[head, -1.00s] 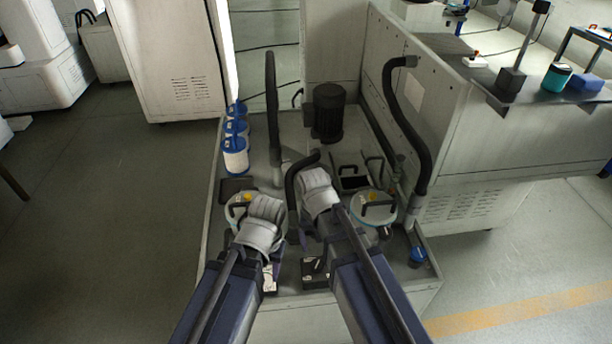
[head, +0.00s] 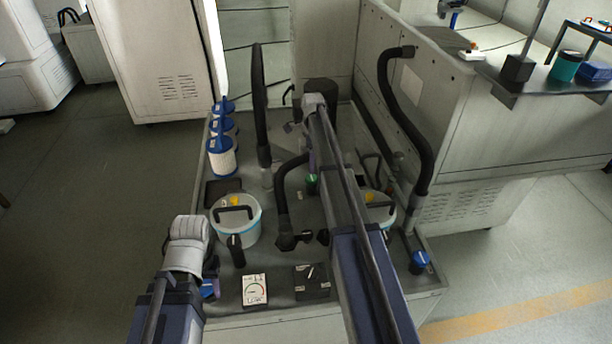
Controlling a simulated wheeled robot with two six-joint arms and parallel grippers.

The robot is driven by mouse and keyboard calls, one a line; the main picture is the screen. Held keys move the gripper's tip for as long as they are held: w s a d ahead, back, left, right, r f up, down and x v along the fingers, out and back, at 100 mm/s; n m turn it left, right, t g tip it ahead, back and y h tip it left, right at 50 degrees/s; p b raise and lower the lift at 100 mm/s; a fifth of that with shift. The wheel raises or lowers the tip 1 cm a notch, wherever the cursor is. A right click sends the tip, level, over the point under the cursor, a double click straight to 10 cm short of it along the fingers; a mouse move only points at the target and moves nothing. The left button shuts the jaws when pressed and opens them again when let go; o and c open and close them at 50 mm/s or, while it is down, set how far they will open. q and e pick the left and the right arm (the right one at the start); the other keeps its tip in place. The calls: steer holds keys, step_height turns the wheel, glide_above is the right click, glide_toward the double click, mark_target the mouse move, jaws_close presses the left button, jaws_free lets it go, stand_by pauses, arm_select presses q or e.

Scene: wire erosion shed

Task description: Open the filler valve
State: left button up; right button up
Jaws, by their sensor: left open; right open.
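No part is clearly marked as the filler valve. A blue knob (head: 420,260) sits at the front right corner of the tray, by the foot of the right pipe. A black fitting (head: 288,241) sits at the lower end of a curved black hose. A small green-topped part (head: 312,183) shows beside my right arm. My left gripper (head: 210,267) is open at the tray's front left, left of the white bucket; its fingers are partly hidden by the wrist. My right gripper (head: 293,128) is open far over the tray near the black motor (head: 320,90), mostly hidden by its wrist.
A white bucket (head: 236,228) with a black handle stands front left; a second bucket (head: 380,210) is partly behind my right arm. Floor at left is clear.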

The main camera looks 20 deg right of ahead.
mark_target(312, 177)
arm_select(q)
steer(key=shift+f+b, duration=3.85)
steer(key=shift+f, duration=0.05)
arm_select(e)
steer(key=shift+f, duration=3.95)
steer(key=c, duration=1.4)
steer(key=shift+o, duration=0.2)
steer(key=shift+n, duration=0.3)
steer(key=n, duration=1.3)
